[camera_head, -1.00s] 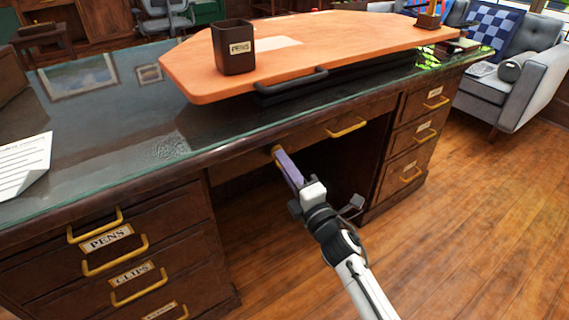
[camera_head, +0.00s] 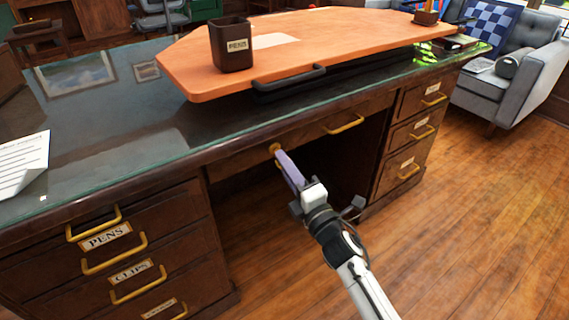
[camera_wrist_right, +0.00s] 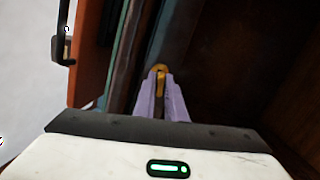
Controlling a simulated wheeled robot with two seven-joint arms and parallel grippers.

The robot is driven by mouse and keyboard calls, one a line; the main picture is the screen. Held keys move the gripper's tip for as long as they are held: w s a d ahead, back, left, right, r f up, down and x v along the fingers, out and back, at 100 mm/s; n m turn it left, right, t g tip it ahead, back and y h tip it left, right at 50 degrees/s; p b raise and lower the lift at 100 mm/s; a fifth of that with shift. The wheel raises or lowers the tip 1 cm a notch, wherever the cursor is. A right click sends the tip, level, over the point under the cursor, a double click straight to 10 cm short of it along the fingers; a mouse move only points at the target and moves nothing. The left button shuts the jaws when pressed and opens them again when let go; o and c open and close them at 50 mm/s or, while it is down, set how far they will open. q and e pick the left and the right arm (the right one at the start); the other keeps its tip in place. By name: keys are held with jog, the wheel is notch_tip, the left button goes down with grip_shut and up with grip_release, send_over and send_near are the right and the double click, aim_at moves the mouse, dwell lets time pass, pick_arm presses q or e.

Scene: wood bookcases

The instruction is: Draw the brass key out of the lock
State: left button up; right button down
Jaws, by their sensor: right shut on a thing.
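My right gripper (camera_head: 282,158) reaches to the front of the desk's middle drawer (camera_head: 300,136). Its purple fingers are shut on the brass key (camera_wrist_right: 160,76), whose gold-coloured part shows between and just beyond the fingertips in the right wrist view. In the head view a round brass piece (camera_head: 274,148) shows at the drawer front just past the fingertips. It is too small to tell key from lock there, and I cannot tell how deep the key sits. My left gripper is not in view.
The glass-topped desk (camera_head: 110,130) has labelled drawers with brass handles on both sides. An orange raised board (camera_head: 330,45) carries a dark pen cup (camera_head: 231,45). The knee space below the middle drawer is open. A grey armchair (camera_head: 515,75) stands at right on clear floor.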

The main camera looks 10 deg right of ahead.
jog(key=shift+s, duration=0.15)
jog(key=p+v, duration=0.1)
jog(key=v, duration=0.8)
jog(key=shift+s+p, duration=0.35)
jog(key=shift+p, duration=0.05)
dwell(1.2)
